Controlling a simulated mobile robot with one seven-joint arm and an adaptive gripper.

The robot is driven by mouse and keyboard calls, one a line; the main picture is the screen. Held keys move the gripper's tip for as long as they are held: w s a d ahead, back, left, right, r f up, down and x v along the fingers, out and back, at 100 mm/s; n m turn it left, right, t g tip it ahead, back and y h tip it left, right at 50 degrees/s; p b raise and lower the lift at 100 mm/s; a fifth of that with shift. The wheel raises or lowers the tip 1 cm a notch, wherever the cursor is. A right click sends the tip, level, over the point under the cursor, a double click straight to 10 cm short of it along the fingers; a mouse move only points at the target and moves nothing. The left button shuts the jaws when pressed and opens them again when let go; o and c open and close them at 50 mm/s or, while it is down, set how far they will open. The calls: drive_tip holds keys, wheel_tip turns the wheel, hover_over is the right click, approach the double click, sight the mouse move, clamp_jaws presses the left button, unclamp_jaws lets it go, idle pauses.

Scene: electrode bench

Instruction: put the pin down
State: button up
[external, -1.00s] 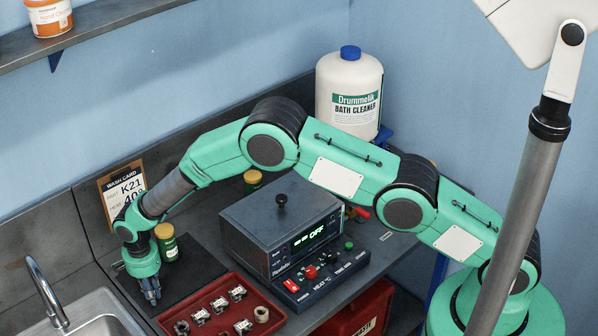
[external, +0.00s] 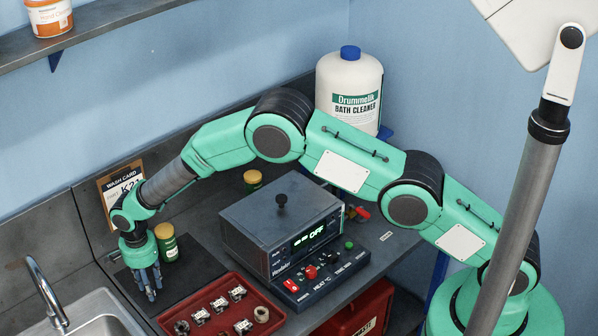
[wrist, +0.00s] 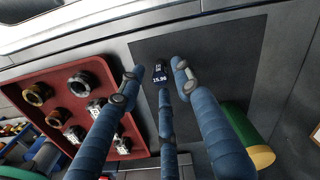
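The pin (wrist: 159,77) is a small dark piece with white marking that reads 15.96. In the wrist view it is on the dark mat (wrist: 228,48), between my blue fingertips. My gripper (external: 149,290) is low over the left part of the mat (external: 201,266). In the wrist view its fingers (wrist: 157,84) are spread, with gaps showing to the left and right of the pin. Whether the middle finger still touches the pin cannot be told. I cannot make out the pin in the external view.
A red tray (external: 262,325) with rings and metal blocks lies right of my gripper. A green jar with a yellow lid (external: 167,243) stands close behind it. The sink (external: 95,318) is left, the control box (external: 270,225) right. The mat's right part is clear.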

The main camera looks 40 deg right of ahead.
wheel_tip(320, 180, up, 8)
drive_tip(key=b, duration=0.1)
drive_tip(key=shift+r, duration=0.25)
idle(0.6)
drive_tip(key=shift+r, duration=0.1)
